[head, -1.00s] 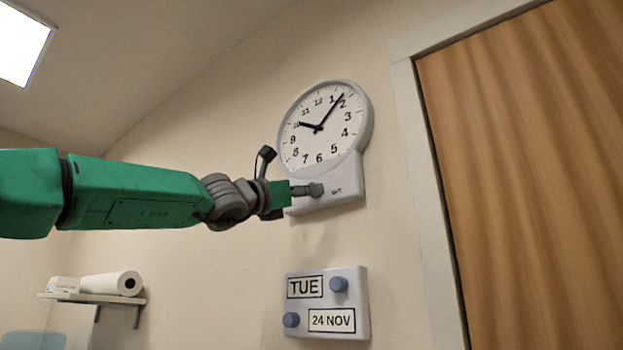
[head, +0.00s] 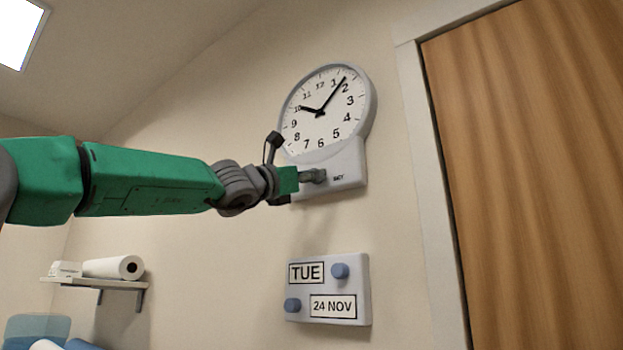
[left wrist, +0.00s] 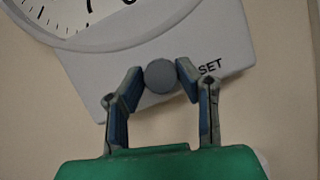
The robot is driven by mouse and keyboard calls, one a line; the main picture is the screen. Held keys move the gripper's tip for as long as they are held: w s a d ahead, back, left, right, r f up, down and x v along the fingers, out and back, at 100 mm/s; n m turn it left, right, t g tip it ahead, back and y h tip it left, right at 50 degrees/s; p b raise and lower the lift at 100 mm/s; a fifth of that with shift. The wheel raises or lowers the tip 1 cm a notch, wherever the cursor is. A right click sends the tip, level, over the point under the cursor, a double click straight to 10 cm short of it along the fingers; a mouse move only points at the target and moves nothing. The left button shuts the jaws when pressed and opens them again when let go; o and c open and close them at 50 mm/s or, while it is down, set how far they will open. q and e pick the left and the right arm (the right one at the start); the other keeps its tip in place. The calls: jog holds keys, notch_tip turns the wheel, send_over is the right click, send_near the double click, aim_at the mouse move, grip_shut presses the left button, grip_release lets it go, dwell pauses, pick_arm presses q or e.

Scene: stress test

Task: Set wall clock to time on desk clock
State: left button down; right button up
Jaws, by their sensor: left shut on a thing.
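The wall clock (head: 322,132) hangs on the wall, round and white-faced with a grey rim. Its short hand points near 10 and its long hand between 1 and 2. On its lower panel is a round grey knob (left wrist: 160,77) beside the word SET. My left gripper (head: 317,176) reaches the panel from the left. In the left wrist view its fingers (left wrist: 159,71) are closed on both sides of the knob. In the head view the gripper hides most of the knob. The desk clock and my right gripper are not in view.
Below the clock is a calendar panel (head: 330,277) reading TUE and 24 NOV, with two blue knobs. A wooden door (head: 540,160) in a white frame stands at right. A small shelf (head: 95,284) with a paper roll (head: 113,267) is at lower left.

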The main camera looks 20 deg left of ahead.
pick_arm(q)
jog(key=shift+m, duration=0.3)
jog(key=m+g+p, duration=0.2)
jog(key=m, duration=0.5)
jog(key=m+g+p, duration=0.3)
jog(key=m, duration=0.4)
jog(key=m+g+p, duration=0.2)
jog(key=m+g, duration=0.1)
jog(key=m, duration=0.4)
jog(key=shift+w+f, duration=0.1)
jog(key=shift+m, duration=0.3)
dwell(0.4)
jog(key=c, duration=1.2)
grip_release()
jog(key=shift+y, duration=0.3)
